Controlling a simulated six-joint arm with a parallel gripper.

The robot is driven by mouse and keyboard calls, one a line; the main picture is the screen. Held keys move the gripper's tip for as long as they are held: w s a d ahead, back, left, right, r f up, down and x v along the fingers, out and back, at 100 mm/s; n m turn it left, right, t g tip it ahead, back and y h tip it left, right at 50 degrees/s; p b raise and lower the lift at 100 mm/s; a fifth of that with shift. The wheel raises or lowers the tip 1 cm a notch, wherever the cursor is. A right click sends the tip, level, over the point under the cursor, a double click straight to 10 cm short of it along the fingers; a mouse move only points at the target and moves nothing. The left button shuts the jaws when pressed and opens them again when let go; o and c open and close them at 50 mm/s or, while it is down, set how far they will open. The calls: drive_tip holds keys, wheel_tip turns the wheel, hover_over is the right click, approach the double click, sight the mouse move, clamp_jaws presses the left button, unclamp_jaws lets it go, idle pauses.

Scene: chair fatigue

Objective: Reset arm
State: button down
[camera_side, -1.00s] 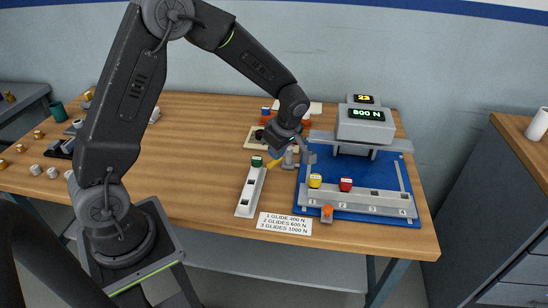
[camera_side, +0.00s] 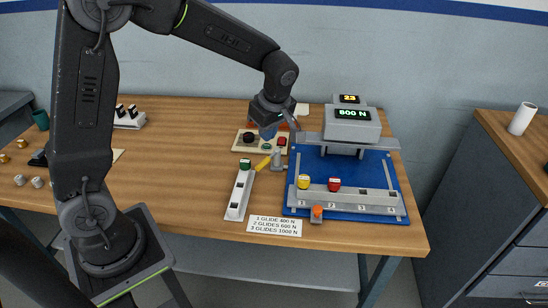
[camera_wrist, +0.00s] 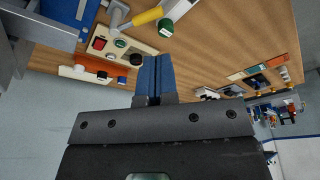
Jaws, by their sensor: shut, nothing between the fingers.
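My gripper (camera_side: 267,132) has its blue fingers together with nothing between them. In the side view it hangs above the back of the table, over or close to a cream button panel (camera_side: 241,147); I cannot tell its exact height. In the wrist view the closed fingers (camera_wrist: 154,75) point past the button panel (camera_wrist: 111,45), which has red, green and black buttons. My arm is raised and bent, reaching across the table from the left.
A blue test plate (camera_side: 292,195) with a grey press reading 800 N (camera_side: 351,114) stands right; yellow (camera_side: 303,181) and red (camera_side: 334,185) pieces sit on its grey bar. A grey rack (camera_side: 236,203) holds a green piece (camera_side: 245,164). The table's left middle (camera_side: 170,180) is clear.

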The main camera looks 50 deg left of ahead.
drive_tip(key=s+d+r+m+t+h, duration=0.1)
drive_tip(key=s+d+r+m+t, duration=0.1)
drive_tip(key=s+r+m, duration=0.35)
drive_tip(key=s+d+r+m+t+h, duration=0.1)
drive_tip(key=s+d+r+m+t, duration=0.1)
drive_tip(key=s+m, duration=0.55)
drive_tip(key=s+d+r+m+t+h, duration=0.1)
drive_tip(key=s+d+r+m+t, duration=0.15)
drive_tip(key=s+m, duration=0.4)
drive_tip(key=w+a+f+n+g+y, duration=0.15)
drive_tip(key=w+n+g, duration=0.35)
drive_tip(key=w+n, duration=0.85)
drive_tip(key=n+g+y, duration=0.2)
drive_tip(key=n, duration=0.7)
approach(268, 161)
drive_tip(key=d+f, duration=0.3)
drive_tip(key=f, duration=0.3)
drive_tip(key=shift+s+a+f, duration=0.2)
drive_tip(key=shift+s+a, duration=0.1)
drive_tip(key=shift+a, duration=0.2)
drive_tip(key=shift+s+a+f, duration=0.2)
drive_tip(key=shift+s+a, duration=0.1)
drive_tip(key=shift+a, duration=0.2)
drive_tip(key=shift+s+a+f, duration=0.15)
drive_tip(key=shift+s+a, duration=0.05)
drive_tip(key=shift+a, duration=0.55)
